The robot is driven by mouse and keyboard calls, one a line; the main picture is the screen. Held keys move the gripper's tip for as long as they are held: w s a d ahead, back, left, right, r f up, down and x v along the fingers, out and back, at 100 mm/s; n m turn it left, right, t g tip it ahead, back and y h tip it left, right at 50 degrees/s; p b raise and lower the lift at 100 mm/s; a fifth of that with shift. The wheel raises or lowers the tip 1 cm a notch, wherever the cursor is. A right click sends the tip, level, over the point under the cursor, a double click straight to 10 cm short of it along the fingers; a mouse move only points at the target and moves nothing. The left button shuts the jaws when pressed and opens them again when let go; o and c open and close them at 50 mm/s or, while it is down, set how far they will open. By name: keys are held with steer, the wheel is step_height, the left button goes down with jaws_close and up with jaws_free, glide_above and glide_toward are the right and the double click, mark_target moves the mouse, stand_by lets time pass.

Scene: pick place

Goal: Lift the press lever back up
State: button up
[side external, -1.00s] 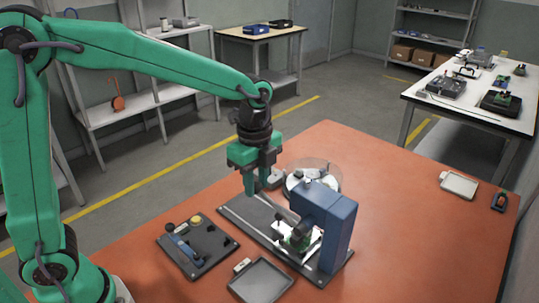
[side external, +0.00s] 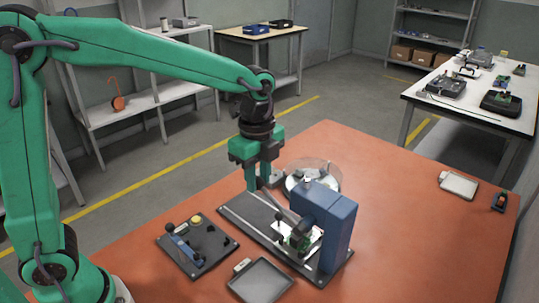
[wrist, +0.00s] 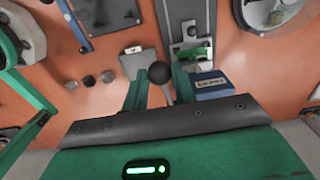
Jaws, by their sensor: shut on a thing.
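The blue press (side external: 338,232) stands upright on a dark base plate (side external: 243,213); its blue body also shows in the wrist view (wrist: 213,87). Its lever (side external: 281,208) slants up and left from the press to my gripper (side external: 258,183). In the wrist view, the lever's dark ball knob (wrist: 159,72) and thin rod lie between the green fingers of my gripper (wrist: 159,90), which is shut on the lever. A green board (wrist: 200,54) lies under the press head. The fingers partly hide the lever's end in the side view.
A round clear-walled dish (side external: 313,171) stands behind the press. A dark panel with knobs (side external: 197,246) lies left of it, and a grey tray (side external: 261,281) in front. A pale tray (side external: 459,186) lies far right. The orange tabletop right of the press is mostly clear.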

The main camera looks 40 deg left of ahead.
steer(key=shift+d+r, duration=0.5)
steer(key=shift+r, duration=0.35)
steer(key=shift+d+r, duration=0.15)
steer(key=shift+r, duration=0.05)
steer(key=shift+d+r, duration=0.75)
steer(key=shift+r, duration=0.15)
steer(key=o, duration=0.6)
steer(key=shift+r, duration=0.15)
steer(key=shift+r, duration=2.85)
